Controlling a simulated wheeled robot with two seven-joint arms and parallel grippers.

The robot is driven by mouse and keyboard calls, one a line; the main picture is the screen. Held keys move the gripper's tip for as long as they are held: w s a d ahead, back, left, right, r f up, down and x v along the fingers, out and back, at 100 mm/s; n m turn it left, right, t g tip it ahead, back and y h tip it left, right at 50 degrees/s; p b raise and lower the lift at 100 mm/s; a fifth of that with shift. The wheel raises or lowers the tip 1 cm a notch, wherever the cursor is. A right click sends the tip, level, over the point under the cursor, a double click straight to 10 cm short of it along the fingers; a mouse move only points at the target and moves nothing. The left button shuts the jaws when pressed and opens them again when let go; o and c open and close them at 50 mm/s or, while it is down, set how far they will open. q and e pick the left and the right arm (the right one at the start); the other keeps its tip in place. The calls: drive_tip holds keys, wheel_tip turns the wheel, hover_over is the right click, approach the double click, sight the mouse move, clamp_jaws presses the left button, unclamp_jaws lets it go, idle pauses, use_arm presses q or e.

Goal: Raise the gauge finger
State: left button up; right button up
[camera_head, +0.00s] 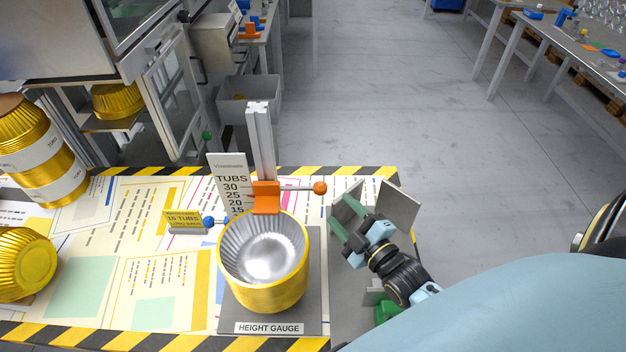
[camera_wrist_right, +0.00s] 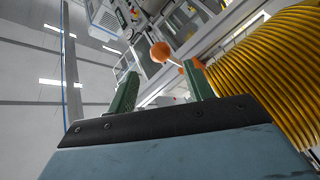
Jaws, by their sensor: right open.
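The gauge finger is an orange slider (camera_head: 265,198) on an upright metal post (camera_head: 260,140), with a rod to the right ending in an orange ball (camera_head: 320,188). The slider sits at the rim of a gold tub stack (camera_head: 265,285) on the height gauge base (camera_head: 312,300). My right gripper (camera_head: 350,218) is open and empty, to the right of the stack and lower in the picture than the ball. In the right wrist view the ball (camera_wrist_right: 160,52) shows beyond and between the green fingertips (camera_wrist_right: 160,82), apart from them. My left gripper is not in view.
A scale plate (camera_head: 230,180) marked TUBS stands left of the post. A blue-ball knob (camera_head: 209,222) and a yellow sign (camera_head: 184,217) are beside it. The striped table edge (camera_head: 350,171) lies behind; open floor is to the right.

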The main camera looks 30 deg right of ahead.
sight(324, 193)
drive_tip(key=w, duration=0.3)
drive_tip(key=shift+w+r, duration=0.1)
drive_tip(key=shift+w, duration=0.3)
drive_tip(key=w+b, duration=0.1)
drive_tip(key=w, duration=0.5)
drive_tip(key=shift+a, duration=0.2)
drive_tip(key=shift+w, duration=0.35)
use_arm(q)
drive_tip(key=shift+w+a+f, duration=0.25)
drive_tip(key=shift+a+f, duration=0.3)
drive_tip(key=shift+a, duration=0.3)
use_arm(e)
drive_tip(key=shift+w, duration=0.35)
drive_tip(key=shift+c, duration=0.3)
